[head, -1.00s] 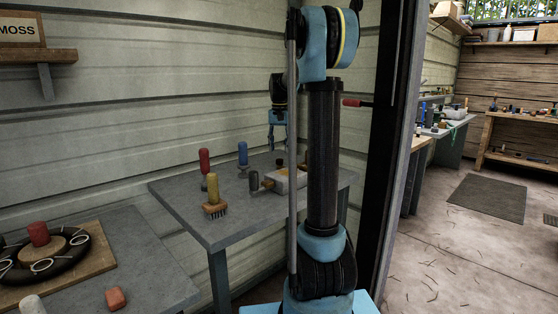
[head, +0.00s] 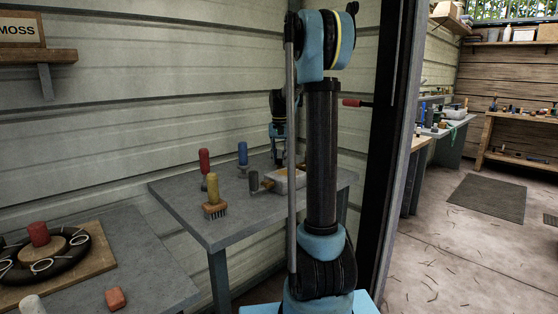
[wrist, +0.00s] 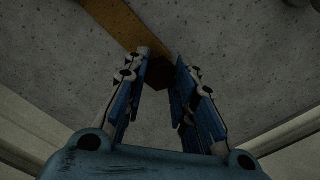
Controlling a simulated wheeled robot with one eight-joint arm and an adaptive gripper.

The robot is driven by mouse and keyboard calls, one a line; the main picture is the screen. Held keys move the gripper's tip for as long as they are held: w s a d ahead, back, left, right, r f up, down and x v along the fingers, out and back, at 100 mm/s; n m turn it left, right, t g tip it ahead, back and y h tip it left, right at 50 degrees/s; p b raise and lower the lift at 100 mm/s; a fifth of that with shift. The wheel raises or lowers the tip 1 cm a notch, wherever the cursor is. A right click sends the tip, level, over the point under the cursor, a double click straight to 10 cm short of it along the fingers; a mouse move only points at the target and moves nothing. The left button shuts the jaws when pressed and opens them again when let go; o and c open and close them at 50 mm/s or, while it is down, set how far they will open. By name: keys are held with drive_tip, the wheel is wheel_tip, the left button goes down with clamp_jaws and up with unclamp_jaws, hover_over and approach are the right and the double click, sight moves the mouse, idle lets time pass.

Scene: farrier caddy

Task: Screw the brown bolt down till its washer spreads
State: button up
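My gripper (head: 279,162) points down over the grey table, at the pale block (head: 290,180) with a yellowish strip on it, partly hidden behind my arm. In the wrist view my gripper (wrist: 162,62) is open, its two blue fingers apart. A dark brown hexagonal piece (wrist: 185,72), which looks like the bolt's head, shows between the fingertips, closer to the right finger and partly hidden by it. A tan strip (wrist: 132,25) runs up to it from the upper left. I cannot make out the washer or tell whether the fingers touch the bolt.
On the table (head: 215,238) stand a red-handled tool (head: 204,160), a blue-handled one (head: 242,153), a yellow-handled brush (head: 213,195) and a grey cylinder (head: 254,180). The corrugated wall stands close behind.

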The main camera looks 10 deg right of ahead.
drive_tip(key=shift+a+m, duration=0.1)
drive_tip(key=shift+m, duration=2.3)
drive_tip(key=o, duration=1.1)
drive_tip(key=shift+c, duration=0.2)
wheel_tip(320, 180, up, 12)
drive_tip(key=shift+w, duration=0.1)
